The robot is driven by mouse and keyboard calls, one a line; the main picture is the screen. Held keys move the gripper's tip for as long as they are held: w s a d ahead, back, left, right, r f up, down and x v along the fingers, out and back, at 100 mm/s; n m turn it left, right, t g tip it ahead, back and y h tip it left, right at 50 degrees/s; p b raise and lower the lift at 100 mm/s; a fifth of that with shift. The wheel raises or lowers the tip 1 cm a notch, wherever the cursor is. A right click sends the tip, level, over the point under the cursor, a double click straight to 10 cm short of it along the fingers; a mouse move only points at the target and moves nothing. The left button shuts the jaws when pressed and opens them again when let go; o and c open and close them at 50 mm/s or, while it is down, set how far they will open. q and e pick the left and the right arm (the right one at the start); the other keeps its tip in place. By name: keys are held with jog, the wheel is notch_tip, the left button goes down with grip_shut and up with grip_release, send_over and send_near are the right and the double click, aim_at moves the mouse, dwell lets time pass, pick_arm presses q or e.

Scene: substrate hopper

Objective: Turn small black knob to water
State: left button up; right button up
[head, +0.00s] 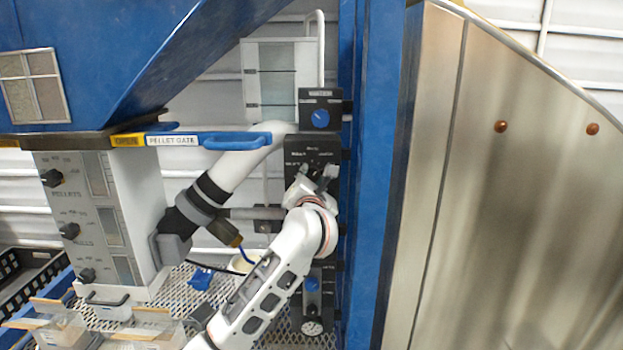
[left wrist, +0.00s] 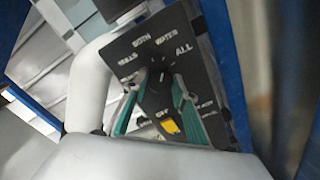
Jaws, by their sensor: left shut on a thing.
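The small black knob (left wrist: 158,90) sits on a black panel (left wrist: 205,75) with white labels; BOTH, WATER and ALL can be read around its upper side. A short pale mark on the knob points up, roughly toward WATER; the exact setting is hard to tell. My left gripper (left wrist: 157,103) is shut on the knob, with a teal-padded finger on each side. In the head view my left gripper (head: 318,178) is against the black panel (head: 301,150) and hides the knob. My right gripper is not in view.
Above the panel is a box with a blue knob (head: 320,118). A blue post (head: 369,180) stands close to the right. A white pipe (head: 235,170) runs on the left, below the blue pellet gate handle (head: 237,141). A white box with black knobs (head: 110,225) stands farther left.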

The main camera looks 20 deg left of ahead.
pick_arm(q)
jog(key=o, duration=1.1)
jog(key=v, duration=1.2)
